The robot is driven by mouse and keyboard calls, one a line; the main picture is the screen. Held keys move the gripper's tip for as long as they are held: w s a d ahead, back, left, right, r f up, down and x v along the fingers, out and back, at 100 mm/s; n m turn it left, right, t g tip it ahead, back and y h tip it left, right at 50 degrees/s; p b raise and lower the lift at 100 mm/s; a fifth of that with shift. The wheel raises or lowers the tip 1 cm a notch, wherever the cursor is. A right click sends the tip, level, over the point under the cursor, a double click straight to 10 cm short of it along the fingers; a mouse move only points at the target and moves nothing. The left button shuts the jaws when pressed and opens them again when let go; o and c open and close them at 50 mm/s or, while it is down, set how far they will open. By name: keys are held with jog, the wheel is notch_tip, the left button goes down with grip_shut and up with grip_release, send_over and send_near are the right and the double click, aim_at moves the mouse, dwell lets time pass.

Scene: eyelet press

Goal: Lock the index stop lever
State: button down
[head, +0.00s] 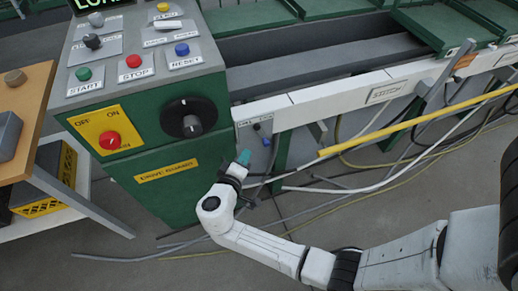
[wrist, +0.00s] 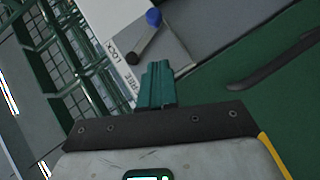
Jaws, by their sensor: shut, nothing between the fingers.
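The index stop lever is a short dark arm (wrist: 145,40) ending in a blue knob (wrist: 153,17), on a grey plate with a white strip lettered LOCK and FREE (wrist: 115,55). In the head view its blue knob (head: 266,142) hangs low and right of its dark pivot, at the left end of the white rail. I cannot tell which word the lever points to. My gripper (head: 243,157) has its teal fingers shut and empty, just left of and below the knob. In the wrist view the fingers (wrist: 157,82) are below the lever, apart from it in the picture.
A green control cabinet (head: 185,185) with a black rotary knob (head: 188,119) and a red ON/OFF switch (head: 110,140) stands close left of my gripper. A yellow pipe (head: 415,122) and loose cables run to the right. A wooden-topped table (head: 35,105) stands far left.

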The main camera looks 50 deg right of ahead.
aim_at(267, 144)
jog(key=d+f, duration=0.2)
jog(key=d, duration=0.4)
jog(key=shift+s+d+f, duration=0.15)
jog(key=shift+s+f, duration=0.15)
jog(key=shift+s, duration=0.1)
jog(key=shift+s+d+f+n+h+b, duration=0.4)
jog(key=shift+d+f+h+b, duration=0.1)
jog(key=shift+b, duration=0.7)
jog(key=shift+d+r+n+h+b, duration=0.15)
jog(key=shift+n+h+b, duration=0.15)
jog(key=shift+b, duration=0.25)
jog(key=shift+s+d+r, duration=0.1)
jog(key=shift+s+r, duration=0.05)
jog(key=shift+d, duration=0.1)
